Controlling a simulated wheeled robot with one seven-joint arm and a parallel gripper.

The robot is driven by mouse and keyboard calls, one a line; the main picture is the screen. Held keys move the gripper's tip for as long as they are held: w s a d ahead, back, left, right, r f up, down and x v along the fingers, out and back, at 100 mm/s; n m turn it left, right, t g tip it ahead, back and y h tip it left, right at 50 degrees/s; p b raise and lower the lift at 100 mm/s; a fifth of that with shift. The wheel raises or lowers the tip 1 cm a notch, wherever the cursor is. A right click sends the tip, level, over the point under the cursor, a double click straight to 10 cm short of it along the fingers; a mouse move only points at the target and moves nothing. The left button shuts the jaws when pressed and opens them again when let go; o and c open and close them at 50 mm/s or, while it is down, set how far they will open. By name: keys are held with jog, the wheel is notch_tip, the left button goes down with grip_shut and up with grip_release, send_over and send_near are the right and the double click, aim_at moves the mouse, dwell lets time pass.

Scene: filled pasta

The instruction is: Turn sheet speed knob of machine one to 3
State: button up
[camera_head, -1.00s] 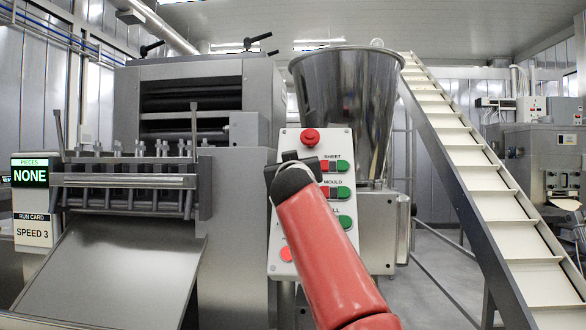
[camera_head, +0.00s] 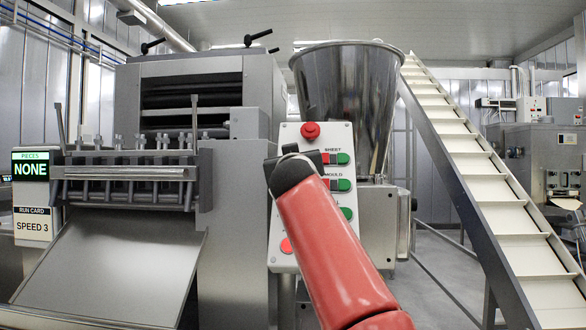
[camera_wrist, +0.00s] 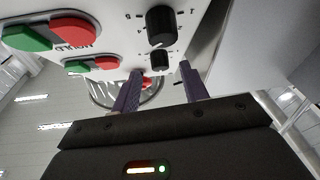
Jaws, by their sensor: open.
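The control panel (camera_head: 318,131) of the machine stands right of its grey body, with a SHEET row above a MOULD row. The wrist view shows the panel (camera_wrist: 115,20) upside down. There the SHEET-row knob (camera_wrist: 160,60) is small and black, and a nearer black knob (camera_wrist: 161,24) lies in the MOULD row. My gripper (camera_wrist: 161,69) is open; its two purple fingers appear on either side of the SHEET-row knob. I cannot tell whether they touch it or how deep they reach. The knob's pointer is not readable. My arm hides the panel's left part in the head view.
A red stop button (camera_head: 310,130) tops the panel, with green and red buttons (camera_head: 337,158) on the right side. A steel hopper (camera_head: 345,85) stands behind. The run card (camera_head: 31,225) reads SPEED 3; the display (camera_head: 30,167) reads NONE. A conveyor (camera_head: 480,180) rises at right.

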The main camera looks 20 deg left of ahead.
jog(key=b+v, duration=0.3)
jog(key=v, duration=0.2)
jog(key=shift+s, duration=0.25)
